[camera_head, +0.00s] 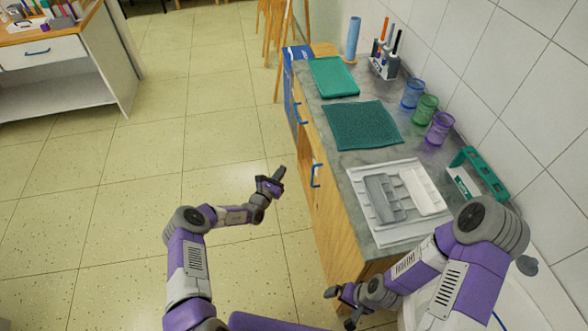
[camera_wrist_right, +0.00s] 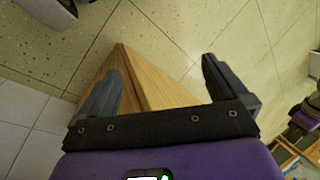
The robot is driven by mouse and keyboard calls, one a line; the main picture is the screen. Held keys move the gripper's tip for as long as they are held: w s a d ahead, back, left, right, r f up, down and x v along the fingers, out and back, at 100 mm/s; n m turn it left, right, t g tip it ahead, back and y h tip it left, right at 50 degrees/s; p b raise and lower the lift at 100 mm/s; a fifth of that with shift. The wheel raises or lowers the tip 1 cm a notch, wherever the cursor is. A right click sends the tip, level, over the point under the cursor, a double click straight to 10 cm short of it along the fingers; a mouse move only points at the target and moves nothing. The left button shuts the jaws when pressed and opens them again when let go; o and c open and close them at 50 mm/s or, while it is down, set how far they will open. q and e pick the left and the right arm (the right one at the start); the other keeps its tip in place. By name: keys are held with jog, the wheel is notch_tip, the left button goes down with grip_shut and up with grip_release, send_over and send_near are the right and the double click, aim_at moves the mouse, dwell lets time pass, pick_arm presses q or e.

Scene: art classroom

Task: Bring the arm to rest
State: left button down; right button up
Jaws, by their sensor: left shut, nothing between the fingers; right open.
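My left gripper (camera_head: 279,174) is shut and empty. It hangs over the floor to the left of the wooden cabinet, apart from it. My right gripper (camera_head: 340,306) is low beside the near end of the cabinet. In the right wrist view my right gripper (camera_wrist_right: 163,82) is open, its two fingers wide apart with nothing held. Beyond them that view shows a wooden cabinet corner (camera_wrist_right: 135,82) and the floor. I cannot tell how far the fingers are from the wood.
The cabinet's grey countertop (camera_head: 322,88) carries a white tray (camera_head: 362,206) with grey and white pieces, teal mats (camera_head: 362,125), several coloured cups (camera_head: 438,128), and a green-and-white holder (camera_head: 484,172). Blue handles (camera_head: 316,176) stick out from the cabinet front. Open tiled floor (camera_head: 120,220) lies at left.

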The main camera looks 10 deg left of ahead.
pick_arm(q)
jog(key=a, duration=0.1)
jog(key=s+a, duration=0.1)
jog(key=a, duration=0.1)
jog(key=s+a, duration=0.1)
jog(key=a, duration=0.1)
jog(key=shift+s+a+p, duration=0.2)
jog(key=shift+p, duration=0.1)
